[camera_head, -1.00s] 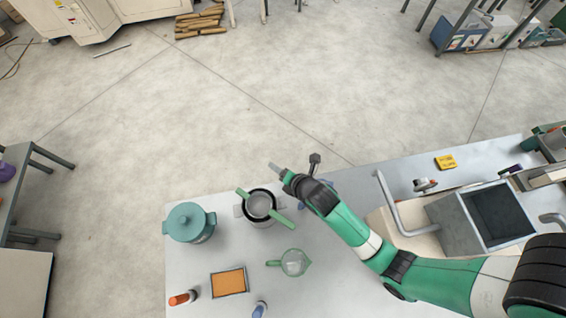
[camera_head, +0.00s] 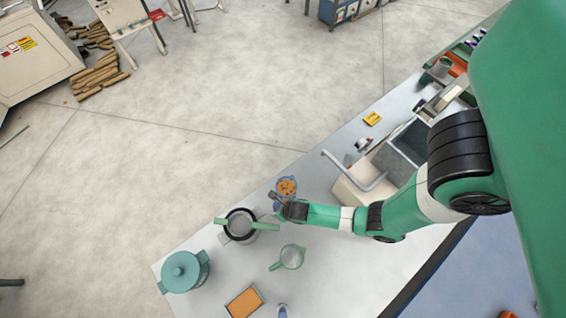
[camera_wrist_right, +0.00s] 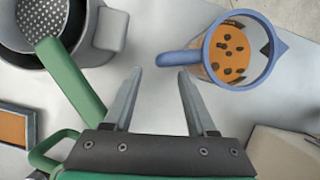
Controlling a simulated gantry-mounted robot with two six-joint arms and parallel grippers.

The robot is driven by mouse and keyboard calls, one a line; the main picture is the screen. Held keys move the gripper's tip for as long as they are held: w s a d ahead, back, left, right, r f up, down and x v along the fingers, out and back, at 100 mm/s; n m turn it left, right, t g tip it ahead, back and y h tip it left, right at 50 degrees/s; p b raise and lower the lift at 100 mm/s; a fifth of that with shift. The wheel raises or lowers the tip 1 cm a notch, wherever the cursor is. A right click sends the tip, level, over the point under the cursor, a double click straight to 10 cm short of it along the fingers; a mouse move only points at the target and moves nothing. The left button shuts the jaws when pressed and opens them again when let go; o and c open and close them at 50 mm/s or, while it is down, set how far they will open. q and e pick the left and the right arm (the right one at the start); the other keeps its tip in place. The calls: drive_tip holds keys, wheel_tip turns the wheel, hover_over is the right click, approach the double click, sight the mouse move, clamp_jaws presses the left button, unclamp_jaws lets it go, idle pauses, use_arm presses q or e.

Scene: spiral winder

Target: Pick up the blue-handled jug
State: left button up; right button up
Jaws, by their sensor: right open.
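The blue-handled jug (camera_wrist_right: 207,60) stands on the table with an orange-brown content dotted with dark spots. Its blue handle (camera_wrist_right: 178,58) points left in the right wrist view. In the head view the jug (camera_head: 287,201) is just behind my right gripper (camera_head: 274,199). In the right wrist view my right gripper (camera_wrist_right: 160,75) is open and empty. The handle's end lies just beyond the fingertips, nearer the right finger. My left gripper is out of view.
A dark-rimmed pot (camera_head: 239,236) with a green-handled strainer (camera_head: 265,226) sits left of my gripper. A green jug (camera_head: 291,257), a teal lidded pot (camera_head: 183,272) and an orange-filled tray (camera_head: 244,302) stand nearby.

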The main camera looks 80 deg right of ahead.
sight(276, 208)
drive_tip(key=b+x, duration=0.2)
drive_tip(key=x, duration=0.3)
drive_tip(key=shift+w+d+b, duration=0.15)
drive_tip(key=shift+b, duration=0.15)
clamp_jaws()
idle(1.0)
